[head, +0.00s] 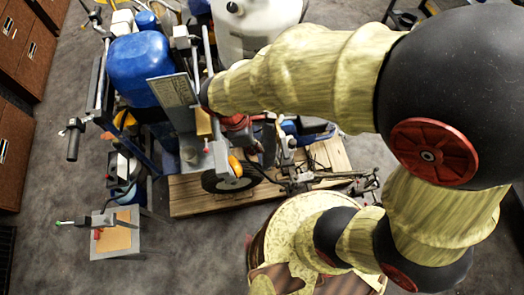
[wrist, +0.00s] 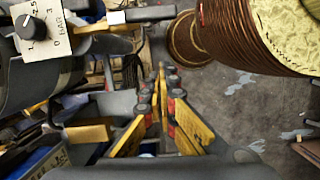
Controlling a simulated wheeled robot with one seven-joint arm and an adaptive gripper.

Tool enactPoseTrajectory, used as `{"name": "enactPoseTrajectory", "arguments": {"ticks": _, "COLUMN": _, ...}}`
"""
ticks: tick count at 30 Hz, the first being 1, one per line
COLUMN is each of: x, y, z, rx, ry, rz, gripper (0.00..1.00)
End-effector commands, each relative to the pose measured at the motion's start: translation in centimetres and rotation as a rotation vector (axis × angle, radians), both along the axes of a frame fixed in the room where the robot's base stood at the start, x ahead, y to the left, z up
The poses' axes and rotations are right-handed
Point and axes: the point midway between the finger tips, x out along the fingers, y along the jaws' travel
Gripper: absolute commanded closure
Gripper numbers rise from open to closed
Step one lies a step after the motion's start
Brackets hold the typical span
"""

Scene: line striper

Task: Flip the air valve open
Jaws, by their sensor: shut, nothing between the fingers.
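I cannot pick out the air valve with certainty. In the wrist view, a black knob (wrist: 29,27) sits on a pale plate (wrist: 48,42) marked with numbers and "BAR", at the upper left. Right of it, a grey bar (wrist: 150,14) with a small white block (wrist: 116,17) runs sideways; this may be the valve's handle. My gripper (wrist: 166,78) has yellow and black fingers with red parts. It is shut and empty, with its tips below the bar in the picture. In the head view my arm hides the gripper.
The line striper, with a blue tank (head: 138,68) and black wheel (head: 228,180), stands on a wooden pallet (head: 190,198). A white tank (head: 262,22) is behind it. A small table (head: 118,240) stands at lower left, wooden cabinets (head: 22,60) at far left. Grey floor is open between.

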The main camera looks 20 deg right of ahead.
Motion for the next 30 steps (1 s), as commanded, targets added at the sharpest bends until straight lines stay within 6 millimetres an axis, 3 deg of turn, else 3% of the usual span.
{"name": "enactPoseTrajectory", "arguments": {"ticks": 6, "x": 0.1, "y": 1.0, "z": 4.1, "rx": 0.000, "ry": 0.000, "rz": 0.000, "gripper": 1.00}}
{"name": "enactPoseTrajectory", "arguments": {"ticks": 12, "x": 0.0, "y": 1.5, "z": 6.2, "rx": -0.001, "ry": 0.001, "rz": 0.000, "gripper": 1.00}}
{"name": "enactPoseTrajectory", "arguments": {"ticks": 30, "x": 0.0, "y": 1.6, "z": 6.7, "rx": -0.002, "ry": 0.002, "rz": -0.001, "gripper": 1.00}}
